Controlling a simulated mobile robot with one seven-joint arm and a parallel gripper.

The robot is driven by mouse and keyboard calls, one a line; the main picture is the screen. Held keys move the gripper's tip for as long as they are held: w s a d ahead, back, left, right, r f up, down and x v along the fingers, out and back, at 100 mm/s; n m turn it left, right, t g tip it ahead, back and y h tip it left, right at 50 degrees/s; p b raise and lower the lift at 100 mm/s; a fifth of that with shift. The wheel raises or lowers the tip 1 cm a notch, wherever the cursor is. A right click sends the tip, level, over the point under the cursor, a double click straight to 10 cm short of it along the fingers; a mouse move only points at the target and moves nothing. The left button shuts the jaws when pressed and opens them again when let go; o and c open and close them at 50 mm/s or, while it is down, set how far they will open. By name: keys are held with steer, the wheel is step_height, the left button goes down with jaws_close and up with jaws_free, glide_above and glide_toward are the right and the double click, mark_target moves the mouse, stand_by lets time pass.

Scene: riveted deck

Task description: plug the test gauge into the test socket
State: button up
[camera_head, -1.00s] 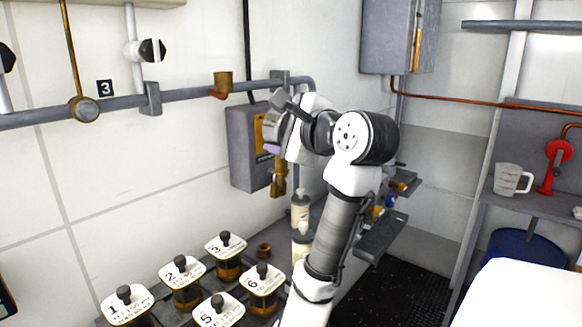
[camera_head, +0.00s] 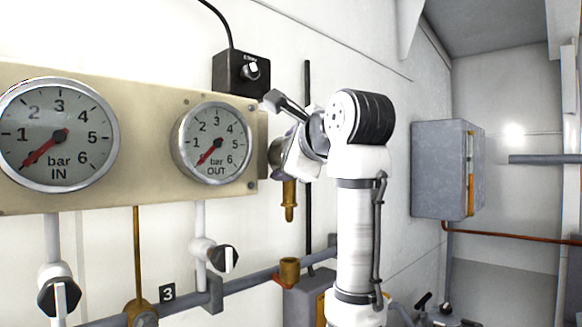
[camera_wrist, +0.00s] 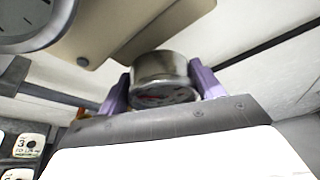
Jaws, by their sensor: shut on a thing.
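My gripper (camera_wrist: 160,84) is shut on the test gauge (camera_wrist: 163,68), a round metal gauge held between purple fingers in the wrist view. In the head view the gauge's brass stem (camera_head: 289,200) hangs straight down below the gripper. The test socket (camera_head: 289,270) looks like the brass, open-topped fitting on the grey pipe. The stem's tip shows above the socket with a clear gap in the picture; the depth between them is hard to judge. The gauge body is mostly hidden by my wrist in the head view.
A beige panel (camera_head: 145,92) with IN and OUT gauges is left of my gripper. A black switch box (camera_head: 241,73) is above it. Valve handles (camera_head: 224,258) sit below the panel. A grey wall cabinet (camera_head: 446,168) stands to the right.

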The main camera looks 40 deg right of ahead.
mark_target(287, 209)
steer(key=shift+s, duration=0.15)
steer(key=shift+f+b, duration=2.35)
steer(key=shift+f, duration=0.55)
steer(key=shift+f+b, duration=1.35)
steer(key=shift+f, duration=0.7)
steer(key=o, duration=1.2)
